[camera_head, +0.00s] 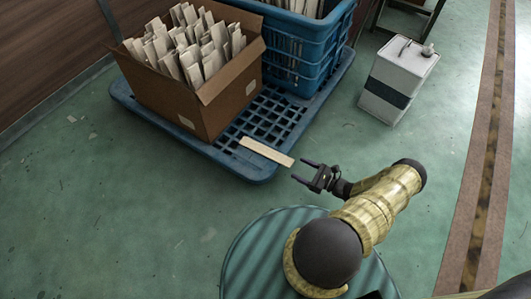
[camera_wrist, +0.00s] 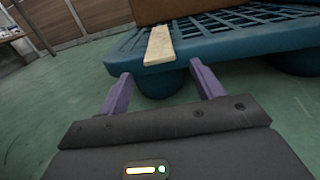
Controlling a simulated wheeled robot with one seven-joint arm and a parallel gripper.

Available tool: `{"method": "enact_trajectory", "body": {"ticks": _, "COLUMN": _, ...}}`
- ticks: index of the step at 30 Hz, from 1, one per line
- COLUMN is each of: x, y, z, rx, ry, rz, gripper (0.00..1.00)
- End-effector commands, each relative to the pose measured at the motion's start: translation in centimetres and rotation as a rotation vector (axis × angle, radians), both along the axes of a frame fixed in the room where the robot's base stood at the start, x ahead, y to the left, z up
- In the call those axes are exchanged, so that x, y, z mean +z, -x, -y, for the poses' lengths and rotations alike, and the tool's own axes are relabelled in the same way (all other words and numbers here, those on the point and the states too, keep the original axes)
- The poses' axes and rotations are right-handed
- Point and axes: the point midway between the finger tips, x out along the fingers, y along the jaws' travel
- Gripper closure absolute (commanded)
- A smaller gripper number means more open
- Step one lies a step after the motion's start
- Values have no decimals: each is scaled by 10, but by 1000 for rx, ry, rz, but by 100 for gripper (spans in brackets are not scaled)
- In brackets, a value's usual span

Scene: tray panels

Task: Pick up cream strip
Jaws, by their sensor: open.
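The cream strip (camera_head: 266,151) lies flat on the blue pallet (camera_head: 247,171), with its near end at the pallet's front right edge. In the wrist view the strip (camera_wrist: 159,46) points toward me and lies ahead of the jaws. My gripper (camera_head: 303,171) is open and empty, just to the right of and below the strip's near end in the head view. In the wrist view my gripper's two purple fingers (camera_wrist: 161,82) are spread apart, with the strip's end beyond and between them. They do not appear to touch it.
A cardboard box (camera_head: 215,98) full of cream strips stands on the pallet behind the loose strip. Blue stacked crates (camera_head: 291,49) stand at the back of the pallet. A white canister (camera_head: 399,79) stands on the floor to the right. The green floor around the pallet's front is clear.

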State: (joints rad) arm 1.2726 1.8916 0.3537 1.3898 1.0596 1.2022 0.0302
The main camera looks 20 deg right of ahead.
Motion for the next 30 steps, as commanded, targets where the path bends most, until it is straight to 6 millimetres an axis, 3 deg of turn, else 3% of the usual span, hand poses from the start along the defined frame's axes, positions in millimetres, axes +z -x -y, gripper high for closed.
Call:
{"method": "enact_trajectory", "body": {"ticks": 9, "x": 0, "y": -3, "z": -2, "rx": 1, "ry": -1, "rz": 1, "gripper": 34}}
{"method": "enact_trajectory", "body": {"ticks": 21, "x": 3, "y": -38, "z": -33, "rx": 1, "ry": 0, "rz": 0, "gripper": 34}}
{"method": "enact_trajectory", "body": {"ticks": 30, "x": 5, "y": -39, "z": -34, "rx": 0, "ry": 0, "rz": 0, "gripper": 34}}
